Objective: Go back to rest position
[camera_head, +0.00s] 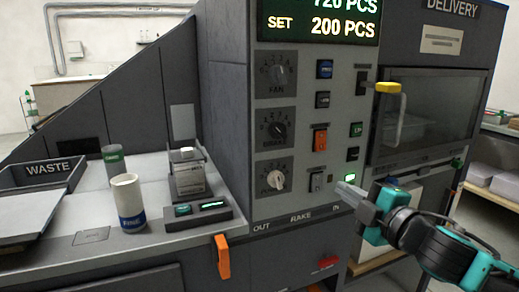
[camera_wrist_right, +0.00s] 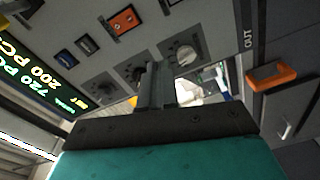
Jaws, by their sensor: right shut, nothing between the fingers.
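My right gripper (camera_head: 346,191) shows in the head view at the right, in front of the lower part of the grey control panel (camera_head: 300,200). Its fingers are together with nothing between them. In the right wrist view the shut fingers (camera_wrist_right: 156,85) point toward the panel's knobs. I cannot tell whether the fingertips touch the panel. My left gripper is in neither view.
The machine has a lit display (camera_head: 318,20), knobs, an orange switch (camera_head: 320,139) and a yellow-ended lever (camera_head: 388,87). An orange handle (camera_head: 222,257) juts out below. A white cup (camera_head: 127,203), a green-topped cylinder (camera_head: 113,165) and a WASTE tray (camera_head: 45,172) stand on the left counter.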

